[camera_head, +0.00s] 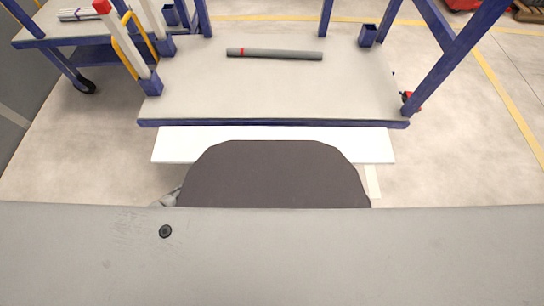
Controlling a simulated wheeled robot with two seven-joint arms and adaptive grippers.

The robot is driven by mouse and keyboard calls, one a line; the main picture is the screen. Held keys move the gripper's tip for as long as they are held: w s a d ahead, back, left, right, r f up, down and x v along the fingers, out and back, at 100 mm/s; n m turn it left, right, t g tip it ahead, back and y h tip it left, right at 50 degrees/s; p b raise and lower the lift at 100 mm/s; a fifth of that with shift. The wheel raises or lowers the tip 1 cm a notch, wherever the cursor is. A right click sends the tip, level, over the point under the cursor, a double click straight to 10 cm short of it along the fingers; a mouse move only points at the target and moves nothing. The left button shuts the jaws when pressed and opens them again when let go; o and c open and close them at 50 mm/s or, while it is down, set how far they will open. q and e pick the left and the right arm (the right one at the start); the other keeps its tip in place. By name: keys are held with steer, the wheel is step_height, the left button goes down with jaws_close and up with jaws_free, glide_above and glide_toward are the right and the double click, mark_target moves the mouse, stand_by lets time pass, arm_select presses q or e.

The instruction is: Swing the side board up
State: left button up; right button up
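A long white board (172,146), which looks like the side board, lies low and flat along the near side of the blue-framed cart, just below its front edge (275,123). Its middle is covered by a dark rounded part of my own body, so only its left and right ends and a strip along the top show. I cannot tell how it joins the cart. Neither of my grippers can be made out. A small grey piece shows at the left beside the dark part, too little to tell what it is.
A grey pipe with a red band (285,54) lies on the cart's grey deck (270,92). Blue posts (436,70) rise at the deck's sides. Another blue cart (90,55) with pipes stands at the left. Floor at the right (470,150) is clear.

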arm_select(q)
jaws_close()
stand_by(0.3)
